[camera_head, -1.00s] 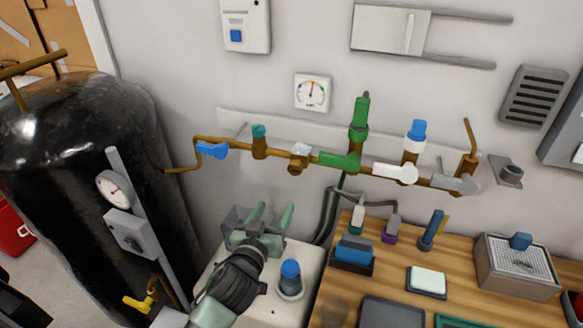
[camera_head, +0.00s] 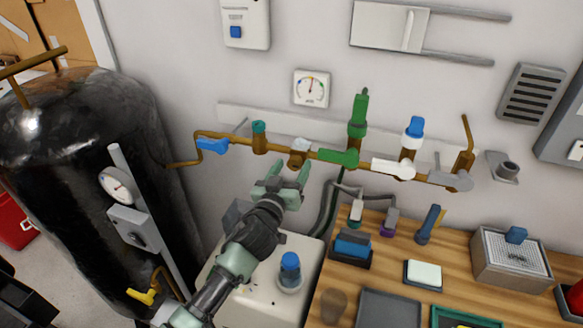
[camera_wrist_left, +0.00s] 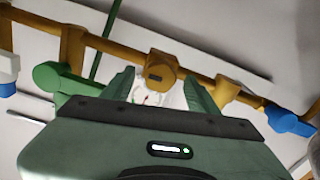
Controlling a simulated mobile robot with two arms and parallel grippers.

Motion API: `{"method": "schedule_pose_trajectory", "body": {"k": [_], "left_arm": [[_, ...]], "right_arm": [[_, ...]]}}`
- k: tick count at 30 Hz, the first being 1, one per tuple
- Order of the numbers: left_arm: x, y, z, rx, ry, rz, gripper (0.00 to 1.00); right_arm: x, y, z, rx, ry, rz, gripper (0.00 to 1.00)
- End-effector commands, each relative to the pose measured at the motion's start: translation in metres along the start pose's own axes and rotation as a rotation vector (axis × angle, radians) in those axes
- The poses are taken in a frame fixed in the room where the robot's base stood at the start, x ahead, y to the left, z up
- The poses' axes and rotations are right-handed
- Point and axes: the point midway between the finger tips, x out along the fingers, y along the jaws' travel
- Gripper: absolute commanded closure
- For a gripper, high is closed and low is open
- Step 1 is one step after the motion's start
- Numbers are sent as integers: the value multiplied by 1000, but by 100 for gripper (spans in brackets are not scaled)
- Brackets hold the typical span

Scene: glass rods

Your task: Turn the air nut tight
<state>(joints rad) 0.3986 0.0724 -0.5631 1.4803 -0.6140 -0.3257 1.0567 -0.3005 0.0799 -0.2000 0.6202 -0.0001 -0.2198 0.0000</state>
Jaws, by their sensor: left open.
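A brown pipe (camera_head: 232,141) runs along the wall with several fittings. A middle brown fitting (camera_head: 297,159) with a pale top (camera_head: 301,145) sits between a teal-capped fitting (camera_head: 259,140) and a green lever (camera_head: 338,157). No label tells me which part is the air nut. My left gripper (camera_head: 285,176) is open and empty, just below and in front of the middle fitting. In the left wrist view, the round middle fitting (camera_wrist_left: 162,72) lies beyond the open fingers (camera_wrist_left: 160,92), with a pale part partly hidden between them. My right gripper is out of view.
A blue lever (camera_head: 212,146) is left of the fittings; a white lever (camera_head: 392,168) and blue-topped fitting (camera_head: 413,134) are right. A black tank (camera_head: 85,150) stands left. A white unit with a blue knob (camera_head: 290,265) and a cluttered wooden bench (camera_head: 400,250) lie below.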

Motion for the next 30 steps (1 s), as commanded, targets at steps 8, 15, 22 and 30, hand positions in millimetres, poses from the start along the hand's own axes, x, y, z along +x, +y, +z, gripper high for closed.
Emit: {"method": "schedule_pose_trajectory", "body": {"k": [8, 15, 22, 30], "left_arm": [[0, 0, 0, 0, 0, 0, 82], [0, 0, 0, 5, 0, 0, 100], [0, 0, 0, 71, 0, 0, 100], [0, 1, 0, 270, 0, -1, 100]], "right_arm": [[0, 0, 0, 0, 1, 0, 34], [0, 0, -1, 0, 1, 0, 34], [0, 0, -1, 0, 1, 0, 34], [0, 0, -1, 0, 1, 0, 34]]}}
